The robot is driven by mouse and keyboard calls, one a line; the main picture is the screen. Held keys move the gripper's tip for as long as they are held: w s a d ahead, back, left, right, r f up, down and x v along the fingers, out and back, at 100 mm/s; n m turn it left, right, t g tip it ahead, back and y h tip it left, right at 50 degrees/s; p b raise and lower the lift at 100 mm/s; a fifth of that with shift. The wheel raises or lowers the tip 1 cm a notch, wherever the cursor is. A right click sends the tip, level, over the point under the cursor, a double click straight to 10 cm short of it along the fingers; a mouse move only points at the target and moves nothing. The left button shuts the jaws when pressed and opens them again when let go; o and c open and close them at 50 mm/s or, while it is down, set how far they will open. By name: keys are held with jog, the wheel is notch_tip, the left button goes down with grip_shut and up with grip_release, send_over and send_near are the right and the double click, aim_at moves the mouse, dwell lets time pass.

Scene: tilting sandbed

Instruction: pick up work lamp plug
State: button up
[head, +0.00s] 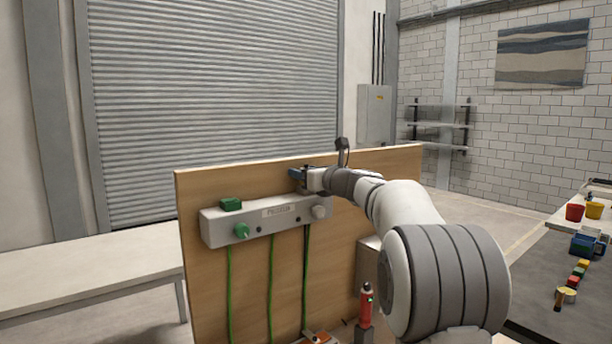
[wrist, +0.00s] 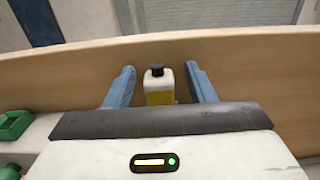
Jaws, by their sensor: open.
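A white socket box (head: 265,222) is fixed to an upright wooden board (head: 385,162). I cannot tell which is the work lamp plug. My gripper (head: 298,178) is above the box near the board's top edge, with blue fingers apart. In the wrist view, a small bottle (wrist: 159,84) with yellow liquid and a black cap shows between the open fingers (wrist: 160,69). I cannot see contact. The green plug shows partly at that view's lower left (wrist: 9,172).
A green tray-like block (head: 231,204) sits on the box's left top. Green cables (head: 270,285) hang below. A red cylindrical tool (head: 366,305) stands low by my arm. A white bench (head: 90,268) is left; a table with cups (head: 574,212) and blocks is right.

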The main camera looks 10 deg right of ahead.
jog(key=shift+c, duration=0.5)
grip_shut()
jog(key=shift+r, duration=0.15)
notch_tip(320, 180, up, 10)
jog(key=shift+f+p, duration=0.25)
jog(key=shift+p, duration=0.8)
jog(key=shift+r+p, duration=0.85)
jog(key=shift+r, duration=0.15)
